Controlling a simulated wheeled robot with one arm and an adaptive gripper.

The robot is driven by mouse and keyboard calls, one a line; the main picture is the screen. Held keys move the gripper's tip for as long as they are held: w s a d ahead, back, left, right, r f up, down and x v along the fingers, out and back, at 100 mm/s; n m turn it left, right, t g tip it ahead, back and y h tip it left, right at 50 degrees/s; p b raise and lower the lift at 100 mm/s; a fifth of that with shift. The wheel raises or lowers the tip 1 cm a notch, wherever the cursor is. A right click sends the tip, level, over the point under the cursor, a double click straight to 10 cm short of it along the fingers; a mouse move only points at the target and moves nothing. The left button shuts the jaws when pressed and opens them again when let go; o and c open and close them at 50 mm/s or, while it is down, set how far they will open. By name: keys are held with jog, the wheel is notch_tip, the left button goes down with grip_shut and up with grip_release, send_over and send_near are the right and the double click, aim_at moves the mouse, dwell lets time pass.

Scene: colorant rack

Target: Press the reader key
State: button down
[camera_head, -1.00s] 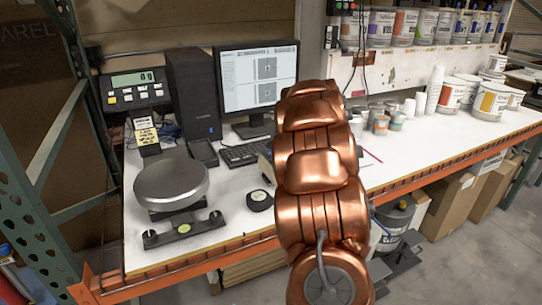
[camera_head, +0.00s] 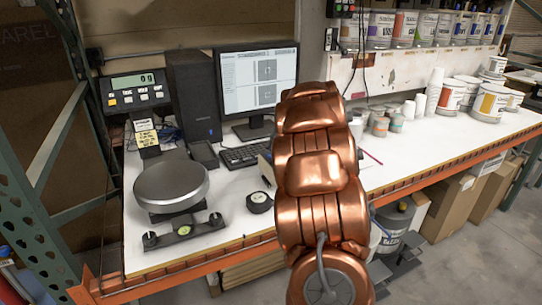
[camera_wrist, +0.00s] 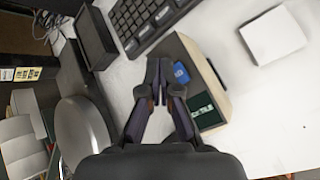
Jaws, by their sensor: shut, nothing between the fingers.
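My gripper (camera_wrist: 160,95) is shut and empty in the wrist view. Its fingertips point at a beige box-shaped device, which I take to be the reader (camera_wrist: 218,80). A blue patch (camera_wrist: 181,72) lies just right of the fingertips, and a dark green label (camera_wrist: 207,112) is near the right finger. I cannot tell which part is the key or whether the fingertips touch the device. In the head view my copper-coloured arm hides the gripper and most of the device; only a beige edge (camera_head: 265,167) shows left of the arm.
The keyboard (camera_wrist: 145,18) and a dark box (camera_wrist: 96,38) lie beyond the gripper. The round scale pan (camera_head: 171,184) stands left on the white table (camera_head: 230,215). A monitor (camera_head: 259,78) and black computer tower (camera_head: 192,95) stand behind. A white square (camera_wrist: 272,35) lies right of the device.

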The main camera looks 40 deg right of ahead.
aim_at(272, 155)
jog(key=shift+f, duration=0.2)
jog(key=shift+f, duration=0.25)
jog(key=shift+f+b, duration=0.35)
jog(key=shift+b, duration=0.05)
dwell(0.8)
jog(key=shift+r, duration=0.1)
jog(key=shift+r+p, duration=0.7)
jog(key=shift+p, duration=0.05)
jog(key=shift+r, duration=0.1)
notch_tip(272, 155, up, 5)
jog(key=p, duration=0.4)
jog(key=shift+p, duration=0.4)
dwell(0.7)
